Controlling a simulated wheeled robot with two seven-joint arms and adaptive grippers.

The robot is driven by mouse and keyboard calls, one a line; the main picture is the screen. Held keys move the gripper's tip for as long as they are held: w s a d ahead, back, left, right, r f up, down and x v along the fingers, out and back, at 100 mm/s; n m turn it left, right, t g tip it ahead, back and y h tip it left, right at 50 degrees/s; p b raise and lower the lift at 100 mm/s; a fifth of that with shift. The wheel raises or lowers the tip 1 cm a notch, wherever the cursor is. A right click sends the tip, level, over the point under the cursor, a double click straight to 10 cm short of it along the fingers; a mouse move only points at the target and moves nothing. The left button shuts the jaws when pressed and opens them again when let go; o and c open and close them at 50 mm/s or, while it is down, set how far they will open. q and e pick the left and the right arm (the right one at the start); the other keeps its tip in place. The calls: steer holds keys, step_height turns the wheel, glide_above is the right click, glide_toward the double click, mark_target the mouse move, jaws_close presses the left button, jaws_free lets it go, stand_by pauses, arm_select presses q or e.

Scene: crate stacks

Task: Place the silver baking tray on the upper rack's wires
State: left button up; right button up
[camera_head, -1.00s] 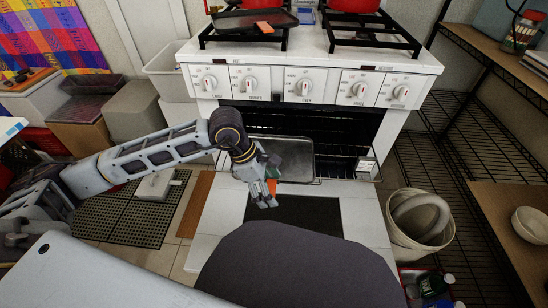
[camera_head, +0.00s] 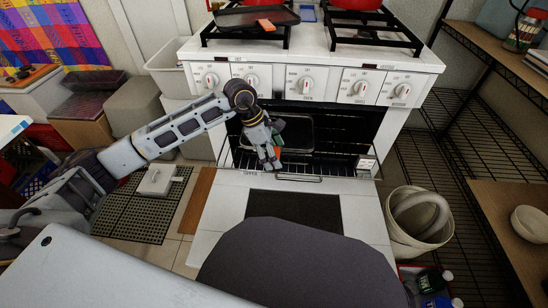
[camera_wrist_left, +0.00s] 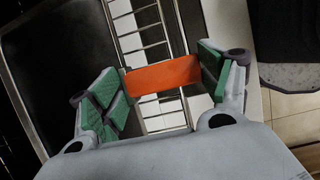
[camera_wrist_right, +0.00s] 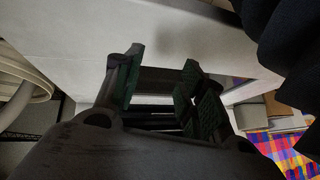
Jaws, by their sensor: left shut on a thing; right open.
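The baking tray (camera_head: 297,130) is inside the open oven, now in shadow and looking dark grey. My left gripper (camera_head: 272,160) is at the tray's near left side, shut on its orange grip (camera_wrist_left: 163,76), which spans between the green finger pads in the left wrist view. The tray (camera_wrist_left: 62,70) fills the left of that view. The upper rack's wires (camera_wrist_left: 146,32) show beside and below the orange grip. I cannot tell whether the tray touches the wires. My right gripper (camera_wrist_right: 158,80) is open and empty in the right wrist view; it is out of the head view.
The oven door (camera_head: 225,205) lies folded down in front, with a dark window. A dark pan (camera_head: 240,18) with an orange grip and red pots stand on the stove top. A bin (camera_head: 400,238) and wire shelves (camera_head: 440,170) are on the right.

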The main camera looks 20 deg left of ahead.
arm_select(q)
steer(key=shift+w+a, duration=0.1)
steer(key=shift+w, duration=0.5)
arm_select(e)
steer(key=shift+s+f, duration=0.2)
steer(key=shift+f, duration=0.2)
steer(key=shift+r, duration=0.1)
arm_select(q)
steer(key=shift+f, duration=0.2)
arm_select(e)
steer(key=shift+w, duration=0.15)
arm_select(q)
steer(key=shift+f+b, duration=0.3)
steer(key=shift+b, duration=0.05)
arm_select(e)
steer(key=shift+w+a, duration=0.1)
steer(key=shift+w, duration=0.05)
arm_select(q)
steer(key=shift+f, duration=0.35)
arm_select(e)
steer(key=shift+s+f, duration=0.2)
steer(key=shift+f, duration=0.7)
arm_select(q)
steer(key=shift+f+b, duration=0.75)
steer(key=shift+f, duration=0.15)
arm_select(e)
steer(key=shift+a+f+t, duration=0.15)
steer(key=shift+f+t, duration=0.15)
steer(key=shift+f, duration=0.4)
